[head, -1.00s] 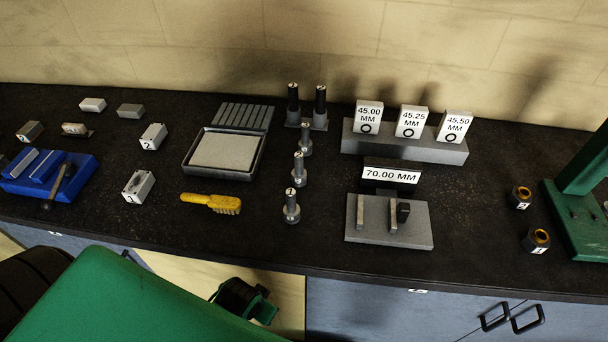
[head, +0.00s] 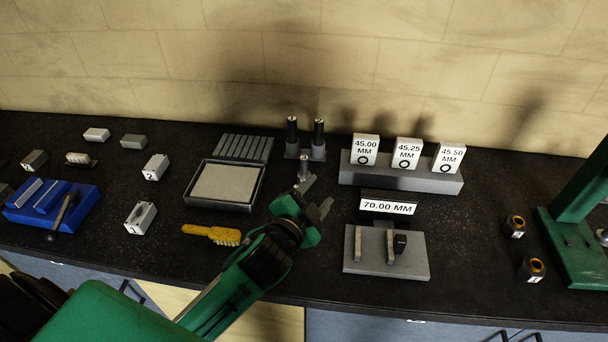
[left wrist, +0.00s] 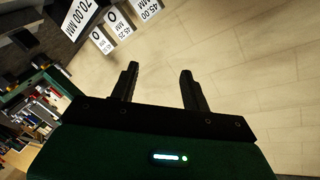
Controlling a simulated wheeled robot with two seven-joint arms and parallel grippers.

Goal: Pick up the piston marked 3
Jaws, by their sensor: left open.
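Two dark-topped grey pistons (head: 292,133) (head: 319,136) stand upright on a small base at the back of the bench. A shorter grey piston (head: 304,168) stands in front of them. The marks on their tops are too small to read, so I cannot tell which is 3. My left gripper (head: 317,195) is open just in front of the shorter piston. The gripper and wrist cover the spot where two more pistons stood. The left wrist view shows its two fingers (left wrist: 160,75) apart with nothing between them. My right gripper is not in view.
A grey gauge stand (head: 387,250) with a 70.00 MM sign (head: 388,207) is right of my gripper. A rack with size cards (head: 408,179) stands behind it. A tray (head: 221,204) and yellow brush (head: 207,232) lie left. A green press (head: 575,230) stands far right.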

